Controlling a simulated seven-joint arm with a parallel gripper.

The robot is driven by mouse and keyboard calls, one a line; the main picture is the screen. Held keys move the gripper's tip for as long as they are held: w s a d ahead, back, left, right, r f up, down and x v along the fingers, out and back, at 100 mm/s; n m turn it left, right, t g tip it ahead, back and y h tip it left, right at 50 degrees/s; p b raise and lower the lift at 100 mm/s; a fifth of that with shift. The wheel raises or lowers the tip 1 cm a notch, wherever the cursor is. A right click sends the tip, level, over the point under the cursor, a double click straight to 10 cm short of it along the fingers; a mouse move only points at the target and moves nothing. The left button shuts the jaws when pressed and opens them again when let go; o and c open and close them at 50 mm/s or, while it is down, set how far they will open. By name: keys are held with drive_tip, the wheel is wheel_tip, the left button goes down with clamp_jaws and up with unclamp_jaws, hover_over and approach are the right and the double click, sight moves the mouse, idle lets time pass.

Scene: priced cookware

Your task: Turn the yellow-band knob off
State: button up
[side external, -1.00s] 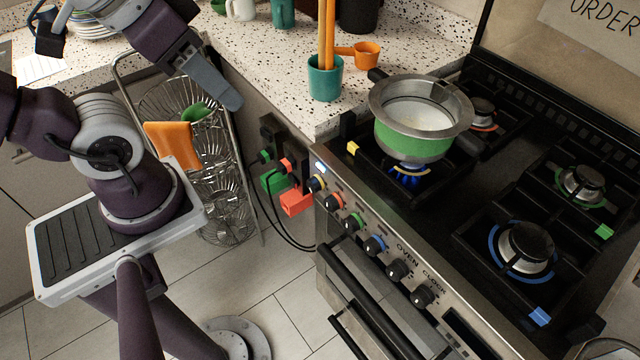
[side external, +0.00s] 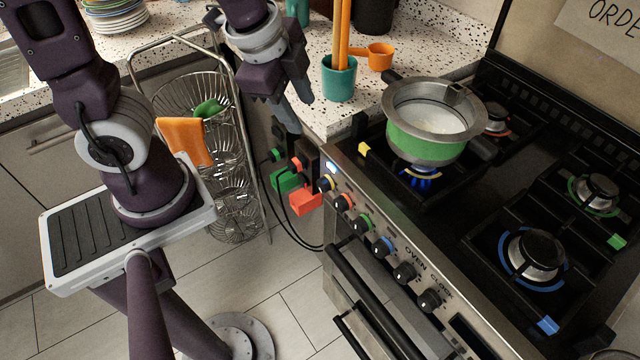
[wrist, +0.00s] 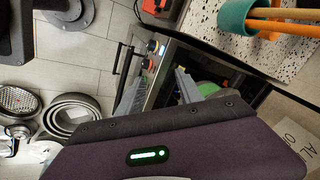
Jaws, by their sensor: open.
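The yellow-band knob (side external: 326,183) is the leftmost knob on the stove's front panel, below a small lit display. A blue flame (side external: 422,180) burns under the green-banded pot (side external: 425,146) on the front-left burner, beside a yellow marker (side external: 364,148). My gripper (side external: 298,108) is open and empty, pointing down by the counter's edge, above and left of the knob and clear of it. In the wrist view, the stove's knobs (wrist: 152,45) show small, and I cannot clearly tell their bands apart. The wrist housing hides part of that view.
Knobs with orange (side external: 343,202), green (side external: 362,222) and blue (side external: 383,246) bands follow along the panel, then black ones. An oven handle (side external: 370,300) juts out below. Plugs with cables (side external: 300,195) hang left of the stove. A teal utensil cup (side external: 338,80) stands on the counter.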

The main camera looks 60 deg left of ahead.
wheel_tip(320, 180, down, 10)
drive_tip(key=w+m+y, duration=0.1)
drive_tip(key=w+m, duration=0.2)
drive_tip(key=m, duration=0.7)
drive_tip(key=m+y, duration=0.2)
drive_tip(key=m, duration=1.3)
hover_over(320, 184)
drive_tip(key=s+d, duration=0.2)
drive_tip(key=s, duration=0.1)
wheel_tip(320, 184, down, 9)
drive_tip(key=shift+h, duration=0.3)
drive_tip(key=x, duration=0.6)
drive_tip(key=shift+w+a+f, duration=0.15)
drive_tip(key=shift+w+f, duration=0.05)
drive_tip(key=shift+w, duration=0.2)
clamp_jaws()
